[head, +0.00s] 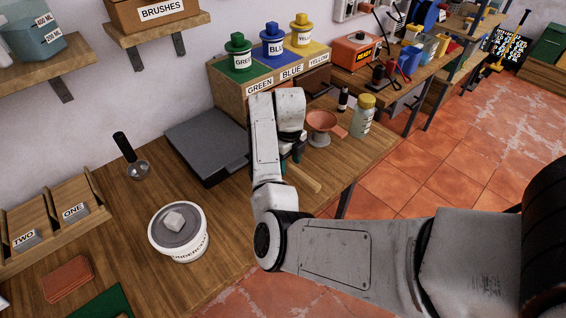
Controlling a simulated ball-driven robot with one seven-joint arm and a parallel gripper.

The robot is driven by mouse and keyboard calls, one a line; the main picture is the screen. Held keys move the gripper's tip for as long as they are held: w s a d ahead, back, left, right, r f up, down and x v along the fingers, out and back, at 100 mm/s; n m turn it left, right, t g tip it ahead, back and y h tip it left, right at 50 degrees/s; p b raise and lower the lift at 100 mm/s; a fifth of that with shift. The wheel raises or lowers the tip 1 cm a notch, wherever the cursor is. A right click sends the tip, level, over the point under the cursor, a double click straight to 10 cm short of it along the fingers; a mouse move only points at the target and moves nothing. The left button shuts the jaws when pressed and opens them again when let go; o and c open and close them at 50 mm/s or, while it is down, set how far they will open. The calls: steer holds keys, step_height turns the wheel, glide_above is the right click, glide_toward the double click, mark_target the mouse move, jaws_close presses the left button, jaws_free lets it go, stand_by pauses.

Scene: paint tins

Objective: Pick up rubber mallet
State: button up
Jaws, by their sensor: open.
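A pale wooden handle (304,178), likely the rubber mallet's, lies on the workbench (345,165) near its front edge. Its upper end runs in behind my gripper, and no mallet head can be made out. My gripper (291,163) points down over that hidden end, with dark green fingertips. It is open. My wrist hides much of the space around the fingers, so I cannot tell whether they touch the mallet.
An orange funnel-like cup (322,126) and a jar with a yellow lid (363,117) stand close to the right of my gripper. A dark grey flat case (205,145) lies left. The wooden box of coloured tins (232,97) stands behind. A white tub (180,240) stands front left.

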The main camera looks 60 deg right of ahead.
steer(key=shift+f, duration=1.45)
jaws_close()
